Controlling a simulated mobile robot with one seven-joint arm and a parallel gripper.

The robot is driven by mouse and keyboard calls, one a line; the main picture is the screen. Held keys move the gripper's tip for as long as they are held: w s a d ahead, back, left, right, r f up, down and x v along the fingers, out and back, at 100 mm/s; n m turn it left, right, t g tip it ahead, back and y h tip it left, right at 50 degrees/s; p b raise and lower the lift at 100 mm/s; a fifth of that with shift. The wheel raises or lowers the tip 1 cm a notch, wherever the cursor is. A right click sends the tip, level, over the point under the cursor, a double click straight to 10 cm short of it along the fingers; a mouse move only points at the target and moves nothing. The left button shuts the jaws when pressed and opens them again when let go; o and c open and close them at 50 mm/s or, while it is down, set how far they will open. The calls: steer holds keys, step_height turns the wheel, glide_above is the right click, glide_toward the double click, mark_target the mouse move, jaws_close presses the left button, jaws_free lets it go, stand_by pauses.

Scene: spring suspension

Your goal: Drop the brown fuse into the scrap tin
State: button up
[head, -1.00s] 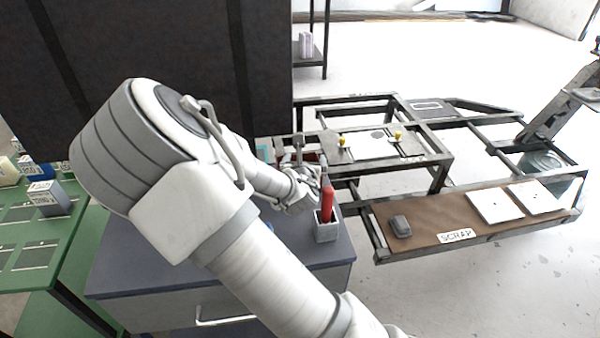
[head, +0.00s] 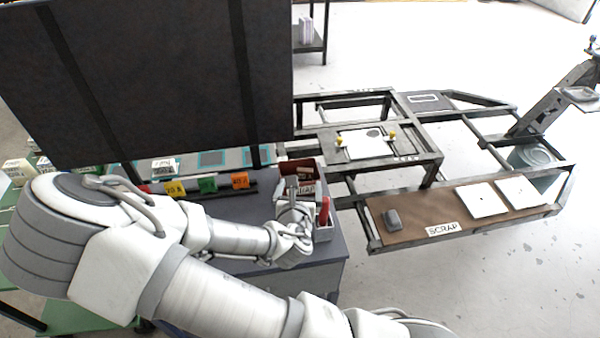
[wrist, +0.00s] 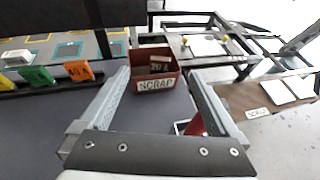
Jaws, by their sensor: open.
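The red scrap tin (wrist: 146,84) stands ahead in the wrist view, its SCRAP label facing me. It also shows in the head view (head: 297,165), partly hidden by my arm. A small dark, brownish piece marked like "20 A" (wrist: 160,66) lies inside the tin; I cannot tell for sure that it is the brown fuse. No other brown fuse shows clearly. My gripper (wrist: 158,80) is open, its fingers wide apart with nothing between them. It is on the near side of the tin, which shows between the fingertips.
Yellow, green and orange fuses (head: 207,185) stand in a row left of the tin. A grey holder (head: 324,233) with a red-handled tool is close right of my gripper. A brown board (head: 405,215) with another SCRAP label lies further right. A dark panel (head: 150,80) stands behind.

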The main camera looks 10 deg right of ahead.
steer(key=shift+s+r+p, duration=0.25)
steer(key=shift+s+p, duration=0.35)
steer(key=shift+p, duration=0.65)
steer(key=shift+f, duration=0.1)
